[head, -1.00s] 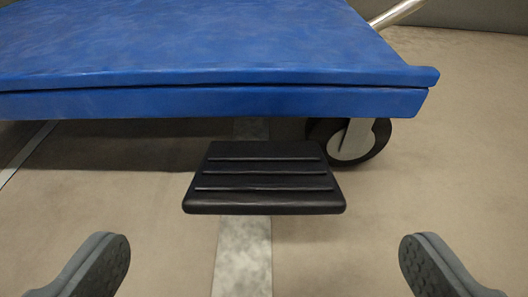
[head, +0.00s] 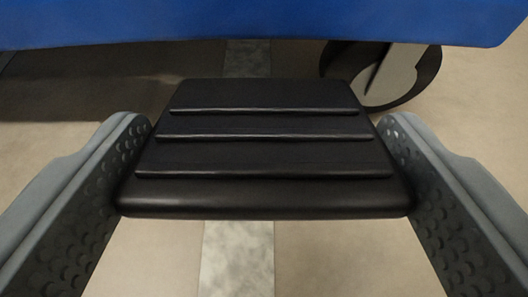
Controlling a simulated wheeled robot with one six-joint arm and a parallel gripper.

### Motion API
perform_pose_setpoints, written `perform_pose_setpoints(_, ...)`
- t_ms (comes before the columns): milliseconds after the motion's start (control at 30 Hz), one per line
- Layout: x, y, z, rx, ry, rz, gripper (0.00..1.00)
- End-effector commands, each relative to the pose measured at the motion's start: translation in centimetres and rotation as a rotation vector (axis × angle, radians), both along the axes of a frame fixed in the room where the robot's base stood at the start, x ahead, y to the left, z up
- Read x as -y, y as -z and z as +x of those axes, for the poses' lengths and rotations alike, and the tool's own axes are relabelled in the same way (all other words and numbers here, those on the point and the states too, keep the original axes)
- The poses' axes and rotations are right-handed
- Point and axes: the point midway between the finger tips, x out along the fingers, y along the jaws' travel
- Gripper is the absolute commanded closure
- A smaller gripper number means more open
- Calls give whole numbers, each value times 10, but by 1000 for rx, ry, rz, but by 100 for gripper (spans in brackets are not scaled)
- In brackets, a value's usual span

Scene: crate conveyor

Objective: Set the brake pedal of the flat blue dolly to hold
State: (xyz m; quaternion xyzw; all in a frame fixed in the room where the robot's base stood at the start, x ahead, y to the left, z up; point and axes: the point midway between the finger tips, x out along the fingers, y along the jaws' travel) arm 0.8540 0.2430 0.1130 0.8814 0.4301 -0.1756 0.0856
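The black brake pedal (head: 264,155) with raised ridges juts out from under the near edge of the flat blue dolly (head: 250,20). It fills the middle of the head view. My gripper (head: 264,135) has its two grey fingers at either side of the pedal, left and right, with the pedal between them. The fingers are spread wide; the fingertips look very close to the pedal's sides, and I cannot tell whether they touch. The pedal's mount under the dolly is hidden.
A dark caster wheel (head: 385,75) stands under the dolly to the right, behind the pedal. A pale strip (head: 237,260) runs along the beige floor (head: 340,260) beneath the pedal. The floor in front is clear.

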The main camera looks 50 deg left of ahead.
Motion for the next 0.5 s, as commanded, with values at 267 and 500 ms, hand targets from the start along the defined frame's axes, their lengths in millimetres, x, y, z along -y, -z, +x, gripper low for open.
perform_pose_setpoints(267,0,1,0,6,0,7,64)
perform_pose_setpoints(500,3,12,-2,79,0,103,64)
